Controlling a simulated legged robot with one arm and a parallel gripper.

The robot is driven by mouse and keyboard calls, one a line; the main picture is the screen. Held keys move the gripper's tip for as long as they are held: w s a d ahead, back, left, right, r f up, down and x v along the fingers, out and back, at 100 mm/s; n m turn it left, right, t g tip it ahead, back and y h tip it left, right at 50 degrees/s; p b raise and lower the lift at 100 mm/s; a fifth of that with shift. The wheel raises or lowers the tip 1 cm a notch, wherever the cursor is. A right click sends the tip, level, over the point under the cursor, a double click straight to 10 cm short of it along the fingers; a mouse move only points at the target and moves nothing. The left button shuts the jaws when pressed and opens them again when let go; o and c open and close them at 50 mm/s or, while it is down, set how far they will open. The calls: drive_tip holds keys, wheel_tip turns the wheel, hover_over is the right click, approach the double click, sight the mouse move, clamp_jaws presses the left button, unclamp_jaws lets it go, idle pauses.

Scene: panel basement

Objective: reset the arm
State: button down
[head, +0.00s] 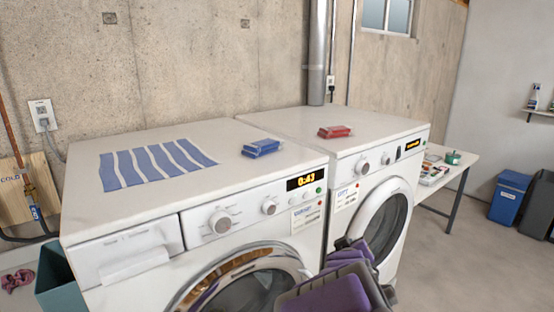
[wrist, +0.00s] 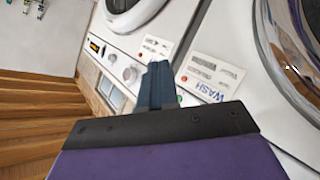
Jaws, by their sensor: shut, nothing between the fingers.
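My arm (head: 335,290), purple and dark grey, reaches up from the bottom of the head view in front of the two machines. In the wrist view my gripper (wrist: 158,70) shows as dark blue-grey fingers closed together, with nothing between them. It is in front of the machines' front panels, near the labels at the seam between them. The left machine (head: 110,228) shows 0:43 on its display. The right machine (head: 375,140) stands beside it with its door shut.
A striped cloth (head: 155,163) and a blue packet (head: 261,148) lie on the left machine, a red packet (head: 334,132) on the right one. A table (head: 463,160) with small items and a blue bin (head: 509,197) stand right. Floor (head: 450,265) at right is clear.

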drive_tip(key=s+a+f+m+g+y, duration=0.1)
drive_tip(key=s+g, duration=0.4)
drive_tip(key=s, duration=0.9)
drive_tip(key=s+a+f+m+g+y, duration=0.1)
drive_tip(key=s+g, duration=0.4)
drive_tip(key=s, duration=0.9)
drive_tip(key=s+a+f+m+g+y, duration=0.1)
drive_tip(key=s+a+f+g+y, duration=0.1)
drive_tip(key=s, duration=1.2)
wheel_tip(320, 180, down, 3)
drive_tip(key=a+g, duration=0.1)
drive_tip(key=g, duration=0.1)
drive_tip(key=shift+a+m+g, duration=0.15)
drive_tip(key=shift+m+g, duration=0.25)
